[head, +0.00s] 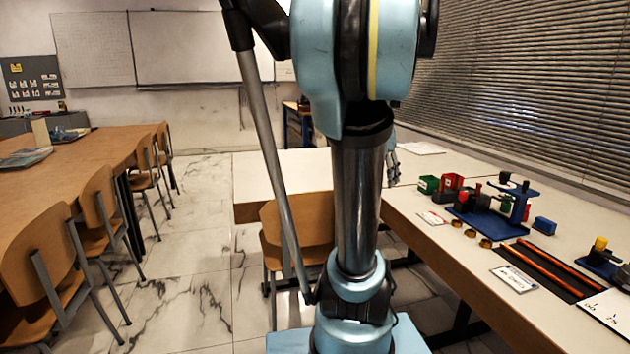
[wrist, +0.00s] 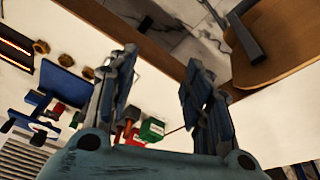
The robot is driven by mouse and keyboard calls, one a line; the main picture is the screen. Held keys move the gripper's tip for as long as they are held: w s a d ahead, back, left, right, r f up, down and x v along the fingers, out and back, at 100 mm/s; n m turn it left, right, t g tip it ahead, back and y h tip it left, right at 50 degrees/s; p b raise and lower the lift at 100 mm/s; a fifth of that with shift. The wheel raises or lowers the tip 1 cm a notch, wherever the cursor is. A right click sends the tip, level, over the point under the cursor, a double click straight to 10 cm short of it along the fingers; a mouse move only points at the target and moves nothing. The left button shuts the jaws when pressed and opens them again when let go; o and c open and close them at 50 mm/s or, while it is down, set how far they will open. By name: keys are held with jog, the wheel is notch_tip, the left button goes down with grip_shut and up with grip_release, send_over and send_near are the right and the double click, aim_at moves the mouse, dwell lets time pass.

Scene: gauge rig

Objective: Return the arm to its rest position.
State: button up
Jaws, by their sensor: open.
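My gripper (head: 392,165) shows in the head view as grey fingers just right of my arm's column, over the far part of the right-hand table. Most of the arm's far end is hidden behind the column. In the wrist view my gripper (wrist: 162,60) has its two fingers spread wide apart with nothing between the tips. The blue gauge rig (head: 500,210) stands on the right-hand table, to the right of the gripper. It also shows in the wrist view (wrist: 62,88) at the left, beyond the left finger.
Green bin (head: 428,184) and red bin (head: 451,181) stand on the right-hand table (head: 440,240). Brass rings (head: 470,232) and orange rods (head: 545,268) lie nearer. A wooden chair (head: 285,237) stands behind my column. Another table (head: 110,145) with several chairs is left; floor between is clear.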

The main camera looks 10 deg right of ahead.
jog(key=s+a+f+n+t+y, duration=0.1)
jog(key=s+a+f+n+y, duration=0.1)
jog(key=s+a+f+n, duration=1)
jog(key=s+a+f, duration=0.2)
jog(key=a+f, duration=0.4)
jog(key=shift+s+a+y, duration=0.35)
jog(key=shift+a+y, duration=0.05)
jog(key=c, duration=0.3)
jog(key=shift+d, duration=0.1)
